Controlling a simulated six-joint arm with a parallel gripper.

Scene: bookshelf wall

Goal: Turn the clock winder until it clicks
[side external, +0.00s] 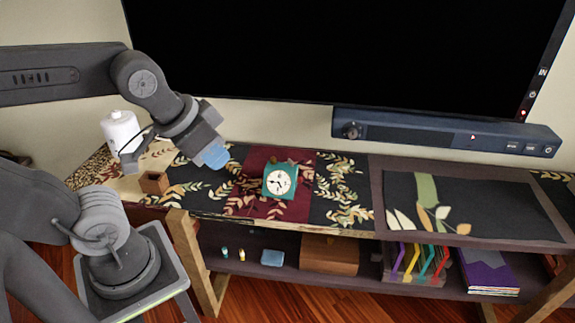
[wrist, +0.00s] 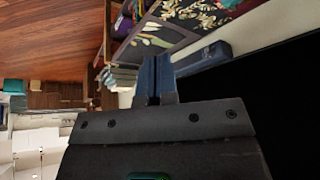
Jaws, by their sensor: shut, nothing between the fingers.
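The clock (side external: 280,181) has a teal case and a round white face. It stands upright on the patterned runner on top of the shelf, in the side external view. In the wrist view the shut fingers (wrist: 154,78) point at the room and the soundbar end, and I cannot make out the clock there.
A small wooden box (side external: 154,183) and a white cylinder (side external: 121,132) stand on the left. A soundbar (side external: 445,133) hangs under the large black screen (side external: 350,50). A lower shelf holds books (side external: 487,270) and a wooden box (side external: 329,254). The runner is clear between my gripper and the clock.

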